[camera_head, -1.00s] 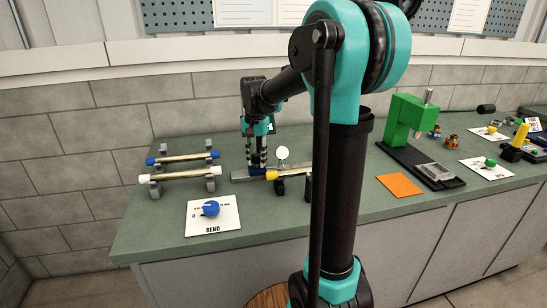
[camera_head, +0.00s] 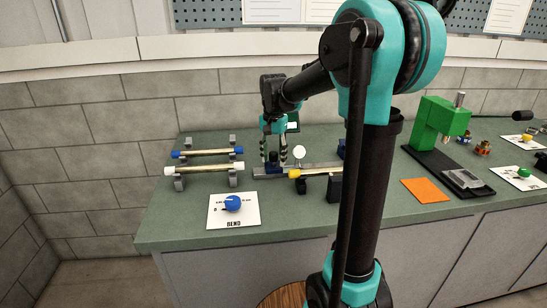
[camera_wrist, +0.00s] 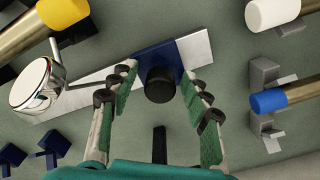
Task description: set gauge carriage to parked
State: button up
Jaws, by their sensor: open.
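The gauge carriage is a blue block (camera_wrist: 148,54) with a round black knob (camera_wrist: 160,88), seated on a flat metal rail (camera_wrist: 194,52). It sits near the rail's end by the white-capped and blue-capped rods, the left end in the head view (camera_head: 272,167). My gripper (camera_head: 274,160) is above the carriage with fingers spread. In the wrist view, the open fingertips (camera_wrist: 157,77) lie on either side of the knob, with visible gaps. The round dial gauge (camera_wrist: 30,86) stands beside the rail and also shows in the head view (camera_head: 299,153). Any parked mark is not visible.
A blue-capped rod (camera_head: 208,152) and a white-capped rod (camera_head: 205,168) rest on supports at left. A yellow-capped rod (camera_head: 318,171) lies close right of the carriage. The BEND card (camera_head: 234,211) is in front. A green press (camera_head: 438,118) stands at right.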

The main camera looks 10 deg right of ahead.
aim_at(274, 153)
jog(key=shift+r, duration=0.15)
notch_tip(274, 153, up, 12)
dwell(0.4)
jog(key=shift+s, duration=0.1)
